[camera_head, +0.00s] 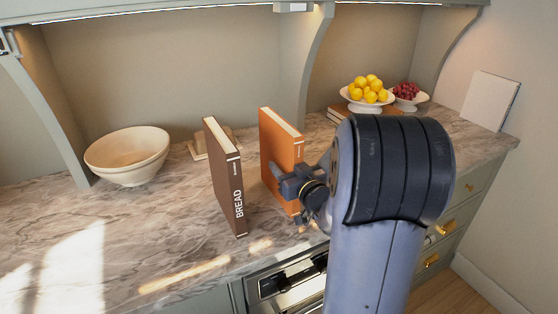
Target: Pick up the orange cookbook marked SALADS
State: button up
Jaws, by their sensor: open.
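The orange cookbook (278,136) stands upright on the marble counter, right of a brown book. Its lower spine is behind my gripper, so I cannot read its title. My gripper (276,172) is open at the orange book's front edge. Its fingers overlap the book in the picture; I cannot tell whether they touch it. A brown book marked BREAD (226,180) stands upright to the left, with a gap between the two.
A cream bowl (128,158) stands at the left of the counter (160,235). Behind are a bowl of yellow fruit (367,90), a bowl of red fruit (406,92) and a white panel (490,100). The front left counter is clear.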

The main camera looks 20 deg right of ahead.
jog(key=shift+c, duration=0.3)
grip_shut()
dwell(0.5)
jog(key=shift+r, duration=0.2)
